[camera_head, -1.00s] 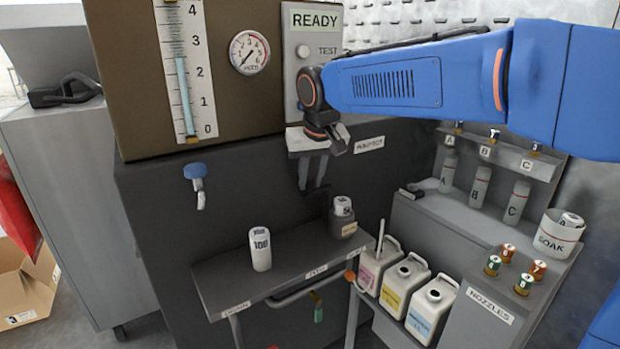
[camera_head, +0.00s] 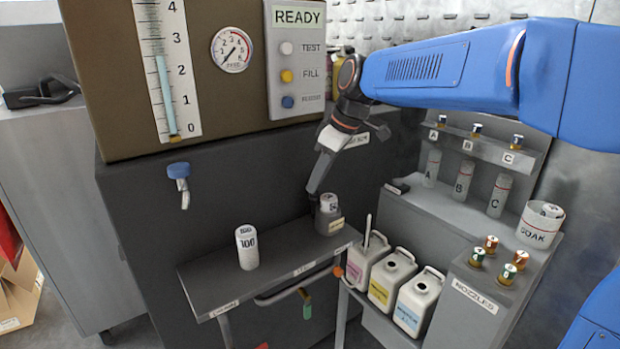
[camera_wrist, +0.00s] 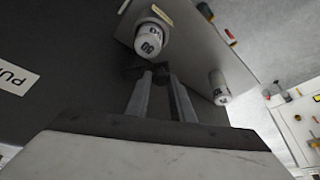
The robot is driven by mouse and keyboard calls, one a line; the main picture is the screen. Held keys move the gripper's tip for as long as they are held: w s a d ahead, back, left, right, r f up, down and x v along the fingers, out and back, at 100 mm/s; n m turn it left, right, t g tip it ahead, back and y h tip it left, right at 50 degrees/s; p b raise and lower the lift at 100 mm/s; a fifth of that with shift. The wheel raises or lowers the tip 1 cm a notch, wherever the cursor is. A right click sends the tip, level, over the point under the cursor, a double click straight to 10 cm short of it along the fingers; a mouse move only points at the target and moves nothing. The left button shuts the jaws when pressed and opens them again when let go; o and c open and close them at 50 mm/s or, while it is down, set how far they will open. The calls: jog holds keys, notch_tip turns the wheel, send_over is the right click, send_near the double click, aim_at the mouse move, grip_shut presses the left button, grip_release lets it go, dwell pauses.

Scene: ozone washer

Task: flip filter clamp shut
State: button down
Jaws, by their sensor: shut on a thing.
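A dark filter holder (camera_head: 328,222) stands at the right end of the grey shelf (camera_head: 225,275), with a white cartridge (camera_head: 328,203) upright in it. My gripper (camera_head: 314,194) reaches down to the holder's left side. In the wrist view my two fingers (camera_wrist: 160,74) are close together at a small dark part beside a white cartridge (camera_wrist: 150,40). I take this part to be the filter clamp; its outline is hard to make out against the dark panel. My gripper is shut on it. How far the clamp is folded cannot be told.
A loose white cartridge marked 100 (camera_head: 247,248) stands on the shelf to the left. A blue-handled tap (camera_head: 178,172) juts from the panel above. White jugs (camera_head: 381,283) stand at the lower right, beside the nozzle stand (camera_head: 487,290).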

jog(key=d+n, duration=0.1)
jog(key=d+n+g, duration=0.1)
jog(key=n, duration=0.1)
jog(key=shift+w+d+n, duration=0.1)
jog(key=shift+w+n, duration=0.2)
jog(key=shift+w, duration=0.05)
jog(key=shift+w+d+n+g, duration=0.3)
jog(key=shift+d+n+g, duration=0.2)
jog(key=shift+n, duration=0.45)
jog(key=shift+w+d+n+g, duration=0.25)
jog(key=shift+d+n+g, duration=0.2)
jog(key=shift+n, duration=0.5)
jog(key=c, duration=1.5)
grip_release()
jog(key=shift+c, duration=0.2)
jog(key=v, duration=1.7)
jog(key=shift+d, duration=0.2)
jog(key=shift+r, duration=0.15)
